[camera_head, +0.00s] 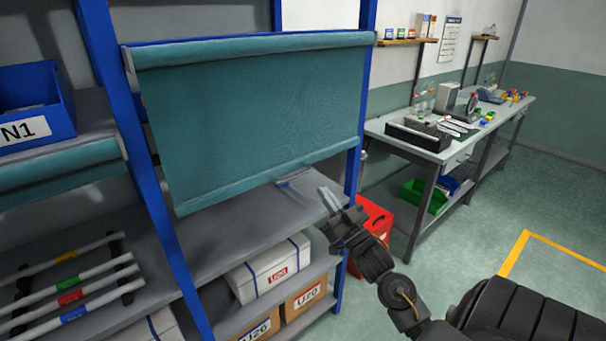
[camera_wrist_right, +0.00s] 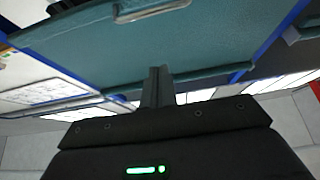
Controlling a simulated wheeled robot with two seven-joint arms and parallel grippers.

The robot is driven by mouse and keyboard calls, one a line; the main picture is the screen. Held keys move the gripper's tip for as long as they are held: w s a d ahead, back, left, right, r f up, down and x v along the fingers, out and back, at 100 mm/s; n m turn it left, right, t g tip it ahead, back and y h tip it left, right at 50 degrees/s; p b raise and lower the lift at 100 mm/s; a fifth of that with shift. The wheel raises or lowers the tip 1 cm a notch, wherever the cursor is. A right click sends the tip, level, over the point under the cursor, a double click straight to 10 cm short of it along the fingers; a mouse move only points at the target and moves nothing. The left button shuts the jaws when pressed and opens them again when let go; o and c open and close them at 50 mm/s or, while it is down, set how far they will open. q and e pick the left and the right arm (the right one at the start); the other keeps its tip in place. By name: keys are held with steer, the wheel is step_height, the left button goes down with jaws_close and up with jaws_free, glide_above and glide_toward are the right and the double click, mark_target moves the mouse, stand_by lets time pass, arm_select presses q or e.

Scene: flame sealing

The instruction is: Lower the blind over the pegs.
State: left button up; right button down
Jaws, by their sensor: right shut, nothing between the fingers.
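The teal blind (camera_head: 255,120) hangs from a roller at the top of the blue-framed shelf bay. Its lower edge hangs above a grey shelf, leaving a gap. A pale handle (camera_head: 295,178) shows at the lower edge; in the wrist view the blind (camera_wrist_right: 200,45) fills the upper middle and a handle (camera_wrist_right: 150,11) shows at the top. My right gripper (camera_head: 328,196) is shut and empty, just right of and slightly below the handle, apart from it. Its closed fingers (camera_wrist_right: 158,80) point toward the blind. No pegs are visible; the blind hides the bay behind it. My left gripper is out of view.
A white box (camera_head: 265,272) and cardboard boxes (camera_head: 303,299) sit on the lower shelf. A red bin (camera_head: 371,225) stands right of the rack. Rods with coloured bands (camera_head: 70,290) lie at left. A workbench (camera_head: 450,145) stands at right; the floor before it is clear.

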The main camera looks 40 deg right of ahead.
mark_target(303, 174)
steer(key=w+p, duration=0.2)
steer(key=w, duration=0.1)
steer(key=w+r+p, duration=0.1)
steer(key=w+p, duration=0.1)
steer(key=w, duration=0.1)
steer(key=w+r+p, duration=0.1)
steer(key=w+p, duration=0.1)
steer(key=w, duration=0.1)
steer(key=shift+w+d+r, duration=0.1)
steer(key=shift+w, duration=0.1)
steer(key=shift+w+f, duration=0.1)
steer(key=shift+f, duration=0.5)
steer(key=shift+f, duration=0.1)
